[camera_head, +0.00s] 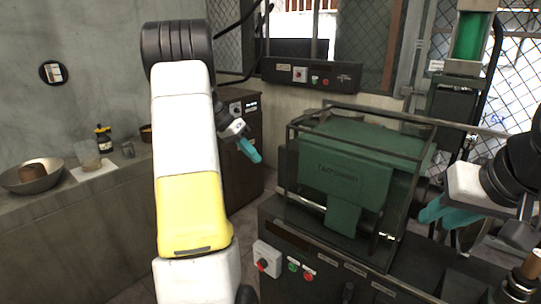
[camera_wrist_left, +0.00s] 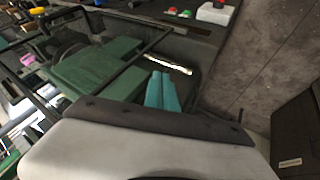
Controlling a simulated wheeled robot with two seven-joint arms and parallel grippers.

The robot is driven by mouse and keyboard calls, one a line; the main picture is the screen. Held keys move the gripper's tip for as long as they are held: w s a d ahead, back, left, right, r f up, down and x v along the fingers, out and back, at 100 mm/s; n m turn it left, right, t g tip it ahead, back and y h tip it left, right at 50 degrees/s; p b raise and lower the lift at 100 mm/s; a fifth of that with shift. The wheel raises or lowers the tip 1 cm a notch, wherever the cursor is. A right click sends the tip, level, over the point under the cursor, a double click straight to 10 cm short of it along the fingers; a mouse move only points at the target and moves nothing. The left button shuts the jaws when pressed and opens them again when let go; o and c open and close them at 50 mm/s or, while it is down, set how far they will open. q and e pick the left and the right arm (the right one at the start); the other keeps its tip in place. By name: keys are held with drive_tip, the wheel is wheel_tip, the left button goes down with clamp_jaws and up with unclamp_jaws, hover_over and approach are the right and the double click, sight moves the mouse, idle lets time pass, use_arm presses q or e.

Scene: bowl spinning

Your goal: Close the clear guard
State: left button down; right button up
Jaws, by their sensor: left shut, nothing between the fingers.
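The clear guard (camera_head: 355,147) is a dark-framed see-through box at the green lathe housing (camera_head: 345,180), right of centre in the head view. Its panes are hard to make out, and I cannot tell whether it is fully shut. My left gripper (camera_head: 250,152) has teal fingers together and empty, in the air left of the guard and apart from it. In the left wrist view the left fingers (camera_wrist_left: 161,78) point toward the machine, with the green housing (camera_wrist_left: 97,68) beyond. My right gripper (camera_head: 436,211) is at the machine's right side; its finger gap and any contact are unclear.
A control box with a red knob (camera_head: 263,264) and green and red buttons are on the machine's front. A bowl (camera_head: 32,177) and a dark bottle (camera_head: 104,139) stand on the left counter. A dark cabinet (camera_head: 240,150) stands behind my left gripper.

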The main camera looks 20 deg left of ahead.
use_arm(q)
drive_tip(key=d+f, duration=0.5)
drive_tip(key=d, duration=0.2)
drive_tip(key=shift+d+f, duration=0.25)
drive_tip(key=shift+d, duration=0.15)
